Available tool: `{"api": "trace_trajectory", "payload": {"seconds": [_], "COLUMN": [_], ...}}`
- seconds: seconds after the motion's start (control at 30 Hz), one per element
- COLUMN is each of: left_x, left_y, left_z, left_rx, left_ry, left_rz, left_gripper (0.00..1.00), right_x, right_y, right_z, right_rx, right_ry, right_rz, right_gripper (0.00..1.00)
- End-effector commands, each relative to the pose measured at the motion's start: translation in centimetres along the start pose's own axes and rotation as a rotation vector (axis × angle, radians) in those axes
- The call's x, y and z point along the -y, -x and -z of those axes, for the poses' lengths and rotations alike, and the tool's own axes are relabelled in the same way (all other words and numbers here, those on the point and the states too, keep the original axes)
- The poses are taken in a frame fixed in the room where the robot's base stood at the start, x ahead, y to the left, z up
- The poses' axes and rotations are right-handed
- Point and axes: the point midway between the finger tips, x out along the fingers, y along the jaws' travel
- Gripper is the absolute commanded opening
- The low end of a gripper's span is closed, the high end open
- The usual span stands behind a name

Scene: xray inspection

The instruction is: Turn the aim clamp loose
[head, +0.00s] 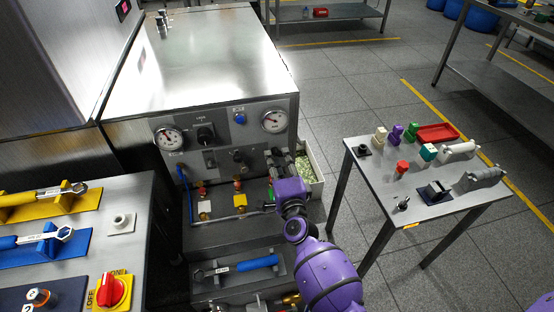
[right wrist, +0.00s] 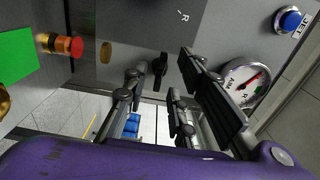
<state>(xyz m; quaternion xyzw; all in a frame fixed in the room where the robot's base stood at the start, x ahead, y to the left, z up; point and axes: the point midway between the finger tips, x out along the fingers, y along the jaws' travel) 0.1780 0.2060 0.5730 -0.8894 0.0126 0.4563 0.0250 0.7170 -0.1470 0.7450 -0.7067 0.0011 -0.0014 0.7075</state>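My right gripper (head: 280,158) is at the right side of the metal control panel (head: 222,180), below the right-hand gauge. In the right wrist view its two black fingers (right wrist: 161,66) are spread apart. A small black wing-shaped knob (right wrist: 160,70), which looks like the aim clamp, stands on the panel between the fingertips. I see a gap on each side of it and no clear contact. In the head view my gripper and arm hide this knob. My left gripper is not in view.
A round gauge (right wrist: 246,84) and the blue JET button (right wrist: 290,20) lie close to the right finger. A red knob (right wrist: 76,47) and green plate (right wrist: 18,56) are to the left. A side table (head: 436,215) with small objects stands at right. Wrenches (head: 44,238) lie at left.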

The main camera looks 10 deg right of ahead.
Motion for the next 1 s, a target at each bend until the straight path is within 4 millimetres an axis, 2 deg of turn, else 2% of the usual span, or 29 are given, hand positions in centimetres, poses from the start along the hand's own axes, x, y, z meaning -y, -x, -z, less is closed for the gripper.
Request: {"api": "trace_trajectory", "payload": {"seconds": [0.13, 0.4, 0.6, 1.0], "left_x": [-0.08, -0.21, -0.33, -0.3], "left_y": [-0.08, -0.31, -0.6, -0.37], "left_z": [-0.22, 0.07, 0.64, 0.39], "left_rx": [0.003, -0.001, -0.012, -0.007], "left_ry": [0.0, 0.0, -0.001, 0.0], "left_rz": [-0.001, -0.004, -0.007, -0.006], "left_gripper": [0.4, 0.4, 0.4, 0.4], "right_x": [-0.09, -0.03, -0.02, 0.09], "right_y": [-1.08, -1.26, -1.24, -1.29], "right_z": [0.04, 0.02, 0.02, 0.0], "right_rx": [0.0, 0.0, 0.0, 0.0], "right_ry": [0.0, 0.0, 0.001, 0.013], "right_rz": [-0.001, -0.001, 0.0, 0.001], "right_gripper": [0.25, 0.25, 0.0, 0.0]}}
